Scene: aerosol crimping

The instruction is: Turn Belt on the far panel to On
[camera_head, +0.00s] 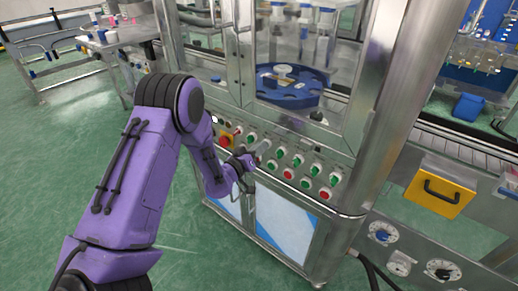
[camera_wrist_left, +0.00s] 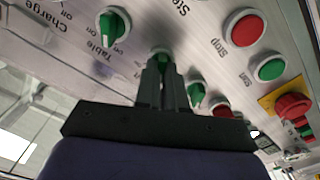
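The far panel (camera_head: 298,172) is a metal front with two rows of round switches and buttons, below the glass machine. My left gripper (camera_head: 252,160) is at the panel's left part, near its lower row. In the left wrist view, the gripper's two dark fingers (camera_wrist_left: 162,75) are close together around the handle of a green rotary switch (camera_wrist_left: 163,56). They look shut on it. Its label is mostly hidden by the fingers, so I cannot read its name or setting. The green Table switch (camera_wrist_left: 113,25) is beside it. My right gripper is out of view.
A red Stop button (camera_wrist_left: 245,28) and a green button (camera_wrist_left: 271,67) are close to the fingers. A red emergency stop on a yellow plate (camera_head: 226,140) is at the panel's left end. A yellow drawer (camera_head: 438,190) is at the right. Green floor is open at left.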

